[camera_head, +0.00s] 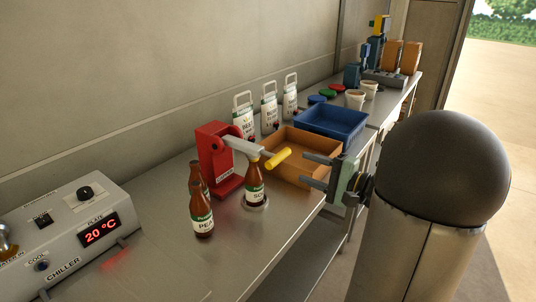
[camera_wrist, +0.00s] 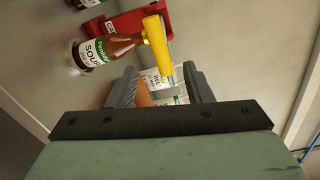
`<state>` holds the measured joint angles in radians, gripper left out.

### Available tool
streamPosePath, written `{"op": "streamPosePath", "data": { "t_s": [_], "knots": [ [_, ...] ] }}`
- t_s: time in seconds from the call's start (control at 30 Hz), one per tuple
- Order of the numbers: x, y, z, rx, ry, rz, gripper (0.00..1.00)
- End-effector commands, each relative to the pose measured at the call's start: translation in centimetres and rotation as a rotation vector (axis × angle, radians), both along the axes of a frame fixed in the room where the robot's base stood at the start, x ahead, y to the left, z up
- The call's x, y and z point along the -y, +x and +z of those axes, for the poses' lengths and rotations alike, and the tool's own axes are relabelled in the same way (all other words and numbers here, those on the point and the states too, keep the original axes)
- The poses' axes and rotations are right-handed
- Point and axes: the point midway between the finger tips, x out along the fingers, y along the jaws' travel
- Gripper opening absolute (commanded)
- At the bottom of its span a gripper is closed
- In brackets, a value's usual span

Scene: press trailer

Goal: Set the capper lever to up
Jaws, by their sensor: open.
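The red capper (camera_head: 213,160) stands on the steel counter. Its grey lever (camera_head: 246,146) reaches out to the right, slightly downward, and ends in a yellow handle (camera_head: 280,158). A brown bottle (camera_head: 254,186) stands under the lever. My gripper (camera_head: 312,170) is open and empty, to the right of the yellow handle and apart from it in the head view. In the wrist view the yellow handle (camera_wrist: 158,50) shows ahead of the fingers, near the left finger, with the red capper (camera_wrist: 135,20) behind it.
Two brown bottles (camera_head: 203,212) stand left of the capper. An orange-brown crate (camera_head: 303,146) and a blue crate (camera_head: 335,121) sit behind my gripper. Several white-labelled containers (camera_head: 269,106) line the wall. A chiller (camera_head: 75,235) is at the left. The counter's front is clear.

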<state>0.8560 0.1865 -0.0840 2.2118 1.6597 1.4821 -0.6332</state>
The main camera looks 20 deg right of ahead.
Motion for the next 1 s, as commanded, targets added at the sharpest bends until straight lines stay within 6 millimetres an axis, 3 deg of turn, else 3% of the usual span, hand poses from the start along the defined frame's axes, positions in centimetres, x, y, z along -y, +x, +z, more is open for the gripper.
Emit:
{"op": "streamPosePath", "data": {
  "t_s": [0.3, 0.5, 0.7, 1.0],
  "knots": [
    [-3.6, 6.2, 0.0, -0.003, 0.001, 0.005, 0.46],
    [-5.3, 9.3, -0.2, -0.003, 0.001, 0.003, 0.46],
    [-6.2, 10.9, -0.3, -0.004, 0.0, 0.003, 0.46],
    [-6.3, 11.2, -0.3, -0.003, 0.0, 0.002, 0.46]
  ]
}}
